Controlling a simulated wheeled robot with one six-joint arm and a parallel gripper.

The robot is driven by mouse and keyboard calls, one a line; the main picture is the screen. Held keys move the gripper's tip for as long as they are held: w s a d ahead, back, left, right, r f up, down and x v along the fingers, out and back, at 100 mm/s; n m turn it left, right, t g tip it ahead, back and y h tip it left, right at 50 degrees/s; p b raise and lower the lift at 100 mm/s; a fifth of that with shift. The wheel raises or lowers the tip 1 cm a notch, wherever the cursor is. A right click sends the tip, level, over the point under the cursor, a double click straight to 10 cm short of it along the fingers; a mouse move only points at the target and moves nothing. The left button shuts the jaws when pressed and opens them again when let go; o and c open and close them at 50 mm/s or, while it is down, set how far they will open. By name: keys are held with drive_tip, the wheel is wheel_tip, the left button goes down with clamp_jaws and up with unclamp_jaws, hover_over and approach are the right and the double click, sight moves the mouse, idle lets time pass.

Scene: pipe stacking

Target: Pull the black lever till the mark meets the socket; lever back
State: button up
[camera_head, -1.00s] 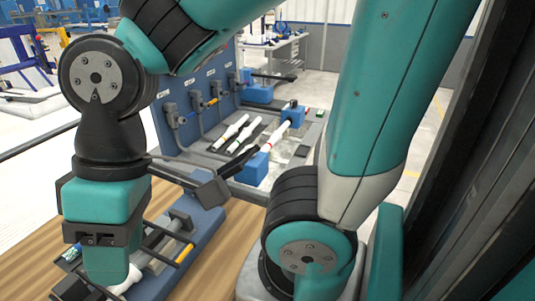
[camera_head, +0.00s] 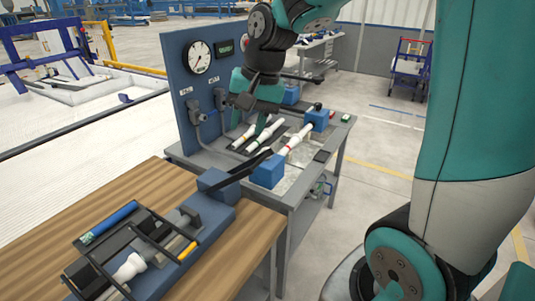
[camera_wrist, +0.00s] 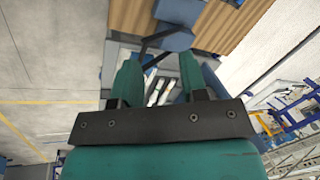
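The black lever (camera_head: 240,167) slants up to the right from a blue block (camera_head: 216,181) at the end of the blue fixture (camera_head: 205,241) on the wooden bench. Its free end reaches toward the grey table. The lever also shows in the wrist view (camera_wrist: 157,37), beyond the fingers. The fixture carries a grey clamp and a white fitting (camera_head: 130,267), perhaps the socket. I cannot make out the mark. My gripper (camera_head: 252,112) is over the grey table, beyond the lever and apart from it. Its fingers (camera_wrist: 160,78) are spread and hold nothing.
White pipes (camera_head: 265,133) lie on the grey table (camera_head: 312,180) below my gripper. A blue panel (camera_head: 192,85) with a gauge (camera_head: 199,57) stands behind. A blue tube (camera_head: 108,222) lies left of the fixture.

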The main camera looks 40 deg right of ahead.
sight(260, 160)
drive_tip(key=w+d+m+h, duration=0.1)
drive_tip(key=w+d+m, duration=0.15)
drive_tip(key=d, duration=0.35)
drive_tip(key=w+d+m, duration=0.2)
drive_tip(key=d+m, duration=0.2)
drive_tip(key=d, duration=0.1)
drive_tip(key=p+x, duration=0.3)
drive_tip(key=x, duration=1.5)
drive_tip(key=shift+w+d, duration=0.2)
drive_tip(key=shift+r, duration=0.1)
drive_tip(key=shift+p, duration=0.3)
clamp_jaws()
